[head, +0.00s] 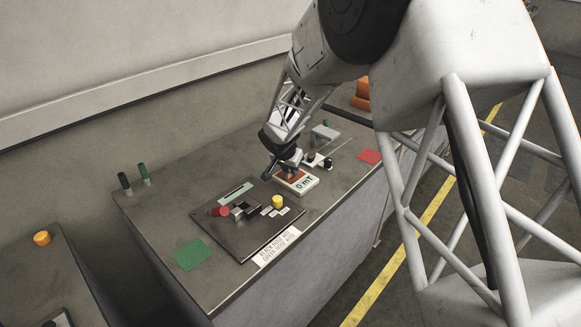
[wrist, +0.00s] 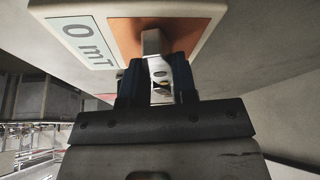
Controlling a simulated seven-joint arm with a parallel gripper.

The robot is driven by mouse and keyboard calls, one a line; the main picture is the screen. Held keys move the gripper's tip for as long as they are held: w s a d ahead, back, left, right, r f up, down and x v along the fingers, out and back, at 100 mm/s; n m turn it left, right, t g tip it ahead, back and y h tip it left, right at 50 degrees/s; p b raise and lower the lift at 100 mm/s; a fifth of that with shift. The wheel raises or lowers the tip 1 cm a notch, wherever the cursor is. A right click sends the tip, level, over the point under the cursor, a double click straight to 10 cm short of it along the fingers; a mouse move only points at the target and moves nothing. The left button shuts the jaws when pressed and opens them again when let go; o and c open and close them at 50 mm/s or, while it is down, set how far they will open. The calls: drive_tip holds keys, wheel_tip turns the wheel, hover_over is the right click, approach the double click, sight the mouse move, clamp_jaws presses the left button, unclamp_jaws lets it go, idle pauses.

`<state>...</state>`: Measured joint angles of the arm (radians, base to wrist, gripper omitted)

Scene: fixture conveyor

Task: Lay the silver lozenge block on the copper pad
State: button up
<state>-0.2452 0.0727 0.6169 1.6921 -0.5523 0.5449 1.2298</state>
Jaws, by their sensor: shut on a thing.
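The silver lozenge block (wrist: 151,42) is held between the fingertips of my gripper (wrist: 157,70), which is shut on it. In the wrist view its end lies over the copper pad (wrist: 187,36); I cannot tell whether it touches the pad. The pad is an orange-brown face on a white device (wrist: 75,10) that reads "0 mT". In the head view my gripper (head: 281,164) is at the back left of the copper pad (head: 292,175), low over the device (head: 306,188). The block cannot be made out clearly there.
A dark board (head: 240,242) with a red knob (head: 222,211), a yellow knob (head: 278,201) and small blocks lies in front. A green square (head: 190,254) and a red square (head: 370,156) mark the bench. Small posts and a grey box (head: 325,134) stand behind the device.

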sight(286, 173)
drive_tip(key=shift+f, duration=0.15)
drive_tip(key=o, duration=1)
drive_tip(key=shift+o, duration=0.2)
drive_tip(key=shift+v, duration=3.9)
